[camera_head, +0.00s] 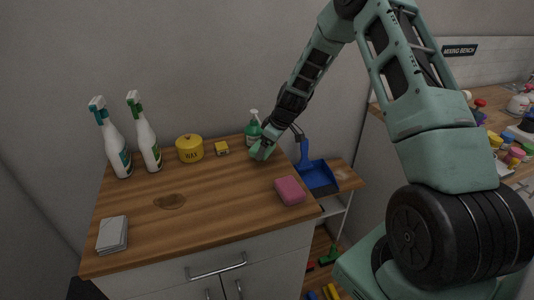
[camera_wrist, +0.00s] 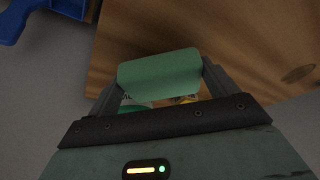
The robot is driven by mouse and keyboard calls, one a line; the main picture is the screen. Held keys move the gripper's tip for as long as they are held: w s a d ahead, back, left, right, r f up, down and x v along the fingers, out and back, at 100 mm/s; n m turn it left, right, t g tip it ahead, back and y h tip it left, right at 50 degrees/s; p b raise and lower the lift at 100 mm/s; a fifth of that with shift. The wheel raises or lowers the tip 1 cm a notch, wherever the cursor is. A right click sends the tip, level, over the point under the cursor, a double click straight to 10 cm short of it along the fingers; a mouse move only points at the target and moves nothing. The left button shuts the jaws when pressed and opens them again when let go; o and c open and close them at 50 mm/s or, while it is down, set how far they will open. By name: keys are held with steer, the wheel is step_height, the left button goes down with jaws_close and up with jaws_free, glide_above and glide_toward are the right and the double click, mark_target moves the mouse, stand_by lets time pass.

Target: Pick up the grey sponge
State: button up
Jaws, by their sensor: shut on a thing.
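My gripper (camera_head: 268,143) is over the back right of the wooden counter top. In the wrist view my gripper (camera_wrist: 161,82) is shut on a green, sponge-like block (camera_wrist: 160,73), gripped by its two ends. The block also shows in the head view (camera_head: 259,152), close to the green pump bottle (camera_head: 253,129). I cannot tell exactly how high it is above the counter. I see no clearly grey sponge. A pale grey flat stack (camera_head: 112,235), perhaps folded cloths, lies at the front left. A pink sponge (camera_head: 290,191) lies at the front right.
A dark stain (camera_head: 170,201) marks the counter. A blue dustpan (camera_head: 317,176) is at the right. The counter's middle is clear.

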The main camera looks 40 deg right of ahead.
step_height(320, 180, up, 5)
steer(key=shift+f+b, duration=0.15)
steer(key=shift+b, duration=0.5)
steer(key=s+a+b, duration=0.1)
steer(key=s, duration=0.5)
steer(key=s+a+b, duration=0.2)
steer(key=s, duration=0.4)
steer(key=s+a+b, duration=0.1)
steer(key=s+a, duration=0.1)
steer(key=s, duration=0.5)
steer(key=shift+a+f+b, duration=0.15)
steer(key=shift+a+b, duration=0.1)
steer(key=shift+b, duration=0.1)
steer(key=o, duration=0.4)
steer(key=shift+c, duration=1.3)
